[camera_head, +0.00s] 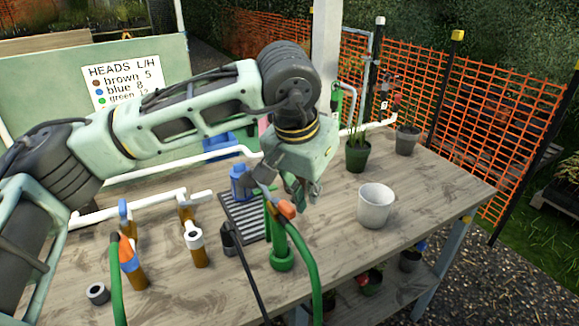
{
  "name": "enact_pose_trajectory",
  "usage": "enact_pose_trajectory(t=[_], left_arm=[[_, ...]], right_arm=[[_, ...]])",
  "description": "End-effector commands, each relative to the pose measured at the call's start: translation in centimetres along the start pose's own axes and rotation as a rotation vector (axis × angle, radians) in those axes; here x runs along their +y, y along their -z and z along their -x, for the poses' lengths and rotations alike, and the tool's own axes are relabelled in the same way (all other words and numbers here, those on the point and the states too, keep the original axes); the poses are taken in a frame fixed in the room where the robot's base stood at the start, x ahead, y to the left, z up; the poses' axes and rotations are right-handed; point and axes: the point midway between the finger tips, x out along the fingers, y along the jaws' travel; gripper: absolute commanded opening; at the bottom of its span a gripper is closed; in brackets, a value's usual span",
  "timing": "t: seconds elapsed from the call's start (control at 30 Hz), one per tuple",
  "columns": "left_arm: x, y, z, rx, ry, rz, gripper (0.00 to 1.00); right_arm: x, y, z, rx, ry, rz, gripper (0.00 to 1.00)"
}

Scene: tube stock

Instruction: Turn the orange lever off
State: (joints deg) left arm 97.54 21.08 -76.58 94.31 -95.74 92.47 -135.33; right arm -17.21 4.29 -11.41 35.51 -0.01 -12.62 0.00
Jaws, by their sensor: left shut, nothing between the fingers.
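My left gripper (307,192) is shut and empty, pointing down over the table. Just left of and below it, an orange piece (286,209) sits at the top of a green standing pipe (281,256), where a green hose (311,262) begins. I cannot tell whether this piece is the lever or a hose fitting, or whether the fingers touch it. Another orange piece (126,247) is at a tap on the left, under a blue lever (124,211). My right gripper is not in view.
The wooden table (420,190) carries a white pot (375,206), a plant in a green pot (357,155) and a grey pot (407,139).

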Motion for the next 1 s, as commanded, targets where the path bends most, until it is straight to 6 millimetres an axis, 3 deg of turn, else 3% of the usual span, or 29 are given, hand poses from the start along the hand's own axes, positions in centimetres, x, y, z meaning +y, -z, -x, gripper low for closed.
enact_pose_trajectory(t=[0.8,1.0], left_arm=[[0.03,0.0,-0.01,0.0,0.0,0.0,0.0],[0.87,-0.16,-0.02,0.0,0.001,0.0,0.0]], right_arm=[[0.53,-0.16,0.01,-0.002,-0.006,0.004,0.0],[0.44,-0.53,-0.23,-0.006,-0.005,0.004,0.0]])
